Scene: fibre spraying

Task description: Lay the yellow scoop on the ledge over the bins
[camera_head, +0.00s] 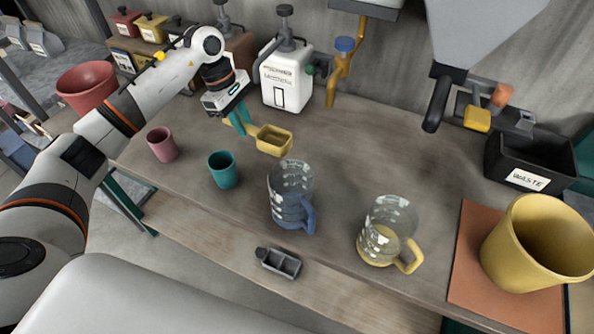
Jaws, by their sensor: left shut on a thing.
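The yellow scoop (275,141) is a small open rectangular tub with a short handle pointing left. My left gripper (240,121) is shut on that handle, with its teal fingers around it. The scoop is low over the grey-brown worktop, behind the teal cup; I cannot tell whether it touches the top. My right gripper is out of view.
A white canister (287,77) stands just behind the scoop. A pink cup (162,144), a teal cup (223,170), a blue-handled jug (290,196) and a yellow-handled jug (386,232) stand in front. A red bucket (87,86) is left. The worktop's right middle is clear.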

